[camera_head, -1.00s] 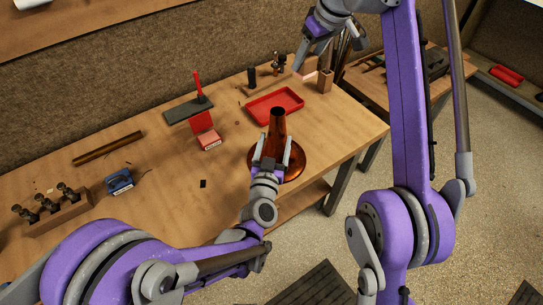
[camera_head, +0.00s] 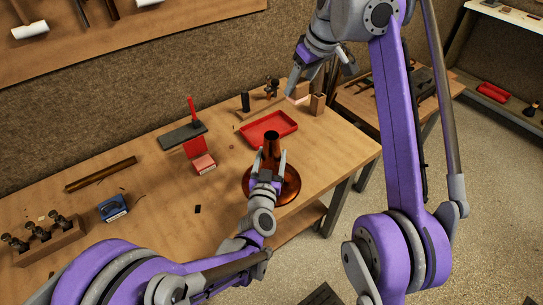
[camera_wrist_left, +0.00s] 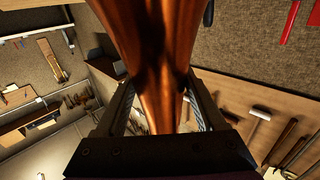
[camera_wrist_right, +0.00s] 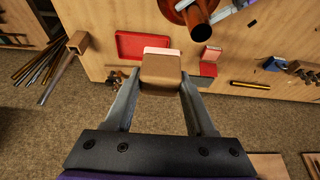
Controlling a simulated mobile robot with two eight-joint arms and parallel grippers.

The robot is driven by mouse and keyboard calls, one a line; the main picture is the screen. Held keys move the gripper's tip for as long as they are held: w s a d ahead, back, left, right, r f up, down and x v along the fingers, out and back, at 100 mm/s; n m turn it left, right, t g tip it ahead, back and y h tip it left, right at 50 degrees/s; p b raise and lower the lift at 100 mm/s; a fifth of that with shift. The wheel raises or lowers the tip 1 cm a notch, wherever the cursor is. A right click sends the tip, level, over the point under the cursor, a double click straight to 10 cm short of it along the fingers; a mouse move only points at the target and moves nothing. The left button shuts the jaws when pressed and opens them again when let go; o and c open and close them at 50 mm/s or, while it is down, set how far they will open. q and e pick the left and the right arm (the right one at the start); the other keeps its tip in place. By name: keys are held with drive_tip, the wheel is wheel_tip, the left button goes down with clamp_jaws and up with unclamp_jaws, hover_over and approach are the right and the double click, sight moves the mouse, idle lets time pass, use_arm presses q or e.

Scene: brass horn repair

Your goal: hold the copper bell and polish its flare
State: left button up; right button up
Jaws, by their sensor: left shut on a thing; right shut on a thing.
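The copper bell (camera_head: 287,186) stands flare-down on the workbench, with its narrow tube upward. My left gripper (camera_head: 267,167) is shut on the tube above the flare. In the left wrist view the coppery tube (camera_wrist_left: 158,60) runs between the fingers. My right gripper (camera_head: 297,88) is raised above the back of the bench, beyond the red tray and apart from the bell. It is shut on a small brown block with a pale pink face (camera_wrist_right: 161,68). The bell's tube (camera_wrist_right: 199,14) shows at the top of the right wrist view.
A red tray (camera_head: 268,128) lies behind the bell. An open red box (camera_head: 203,163), a dark slab with a red-handled tool (camera_head: 183,135), a blue box (camera_head: 112,208) and a brass tube (camera_head: 100,174) lie to the left. A wooden holder (camera_head: 318,104) stands at the back right.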

idle(0.4)
drive_tip(key=w+d+f+m+g+h, duration=0.2)
drive_tip(key=w+f+m, duration=0.1)
drive_tip(key=f+m, duration=0.6)
drive_tip(key=m+g+y, duration=0.2)
drive_tip(key=m, duration=0.7)
hover_over(292, 168)
drive_tip(key=d, duration=0.3)
drive_tip(key=shift+w+d+f+x, duration=0.15)
drive_tip(key=shift+d+x, duration=0.55)
drive_tip(key=shift+x, duration=2.4)
drive_tip(key=shift+w+d+f+x, duration=0.15)
drive_tip(key=shift+d+x, duration=0.5)
drive_tip(key=shift+x, duration=2.4)
drive_tip(key=shift+w+d+f+x, duration=0.2)
drive_tip(key=shift+d+x, duration=0.5)
drive_tip(key=shift+x, duration=2.4)
drive_tip(key=shift+s+a+f, duration=0.3)
drive_tip(key=shift+s+f, duration=0.05)
drive_tip(key=shift+f, duration=0.25)
drive_tip(key=shift+w, duration=0.1)
drive_tip(key=shift+w+a, duration=0.2)
drive_tip(key=shift+w, duration=0.1)
drive_tip(key=shift+w+a, duration=0.15)
